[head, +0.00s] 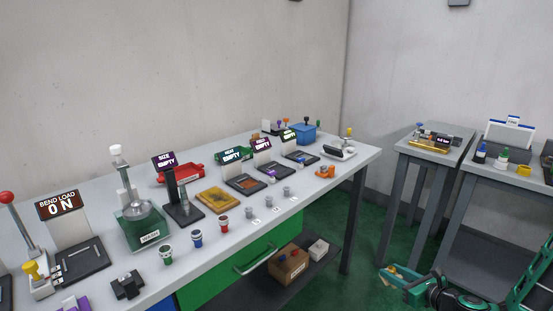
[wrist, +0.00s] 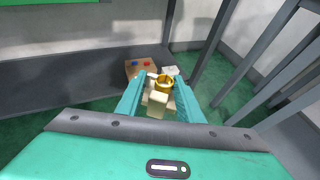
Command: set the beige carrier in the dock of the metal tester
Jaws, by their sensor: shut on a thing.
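My gripper (wrist: 160,98) is shut on the beige carrier (wrist: 157,105), which sits between its teal fingers in the wrist view. A gold ring or cup (wrist: 164,84) shows at the carrier's far end; I cannot tell how it is attached. In the head view my gripper (head: 399,278) is at the lower right, over the green floor, and the carrier is barely visible there. Several testers with display signs stand on the long bench, some reading EMPTY. No dock shows in the wrist view.
The long grey bench (head: 343,160) carries several machines, small cups and a blue bin (head: 303,133). A brown box (head: 290,263) and a white box (head: 318,249) sit on its lower shelf. Side tables stand right. Open green floor (head: 372,240) lies between.

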